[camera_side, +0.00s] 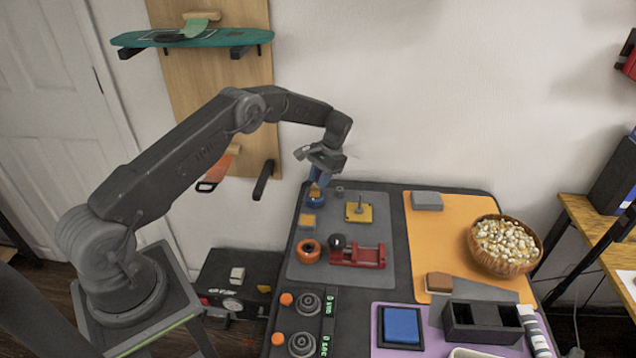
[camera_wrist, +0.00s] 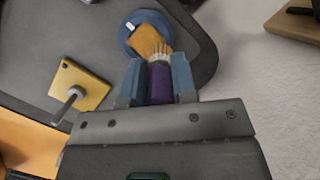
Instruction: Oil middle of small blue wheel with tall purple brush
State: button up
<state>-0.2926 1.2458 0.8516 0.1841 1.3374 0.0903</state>
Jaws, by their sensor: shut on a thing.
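My gripper (camera_side: 319,178) points down over the back left of the grey mat (camera_side: 297,270). In the wrist view its blue fingers (camera_wrist: 158,82) are shut on the purple brush (camera_wrist: 160,84), whose pale bristles (camera_wrist: 154,52) point away from the wrist. The small blue wheel (camera_side: 316,201) lies just below the gripper in the side view. In the wrist view the blue wheel (camera_wrist: 130,36) shows an orange-tan middle. The bristle tips overlap this middle in the picture; I cannot tell whether they touch it.
A yellow plate with an upright pin (camera_side: 366,214) stands to the right, also in the wrist view (camera_wrist: 72,82). An orange wheel (camera_side: 308,250) and a red vise (camera_side: 360,256) lie nearer the front. A wooden bowl (camera_side: 502,262) stands on the orange mat (camera_side: 430,235).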

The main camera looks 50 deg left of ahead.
jog(key=shift+r, duration=4.05)
